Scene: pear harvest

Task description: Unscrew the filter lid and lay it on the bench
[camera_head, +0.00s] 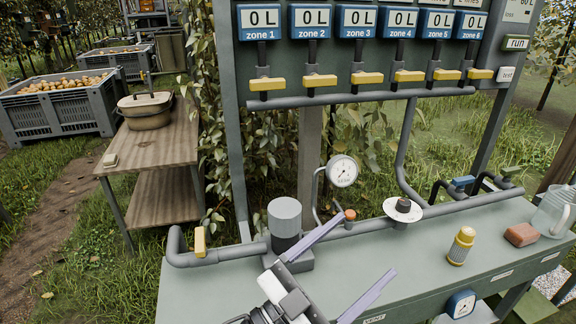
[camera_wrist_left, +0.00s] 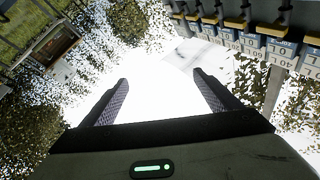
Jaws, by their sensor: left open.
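The grey-green bench (camera_head: 225,292) has bare surface to the left of the filter. My left gripper (camera_head: 366,245) is open and empty, to the right of the filter, its two long fingers spread wide and apart from the lid. My right gripper is not in view.
A yellow bottle (camera_head: 461,246), brown block (camera_head: 521,234) and clear jug (camera_head: 553,212) occupy the bench's right. Yellow-handled valves (camera_head: 319,81) hang above.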

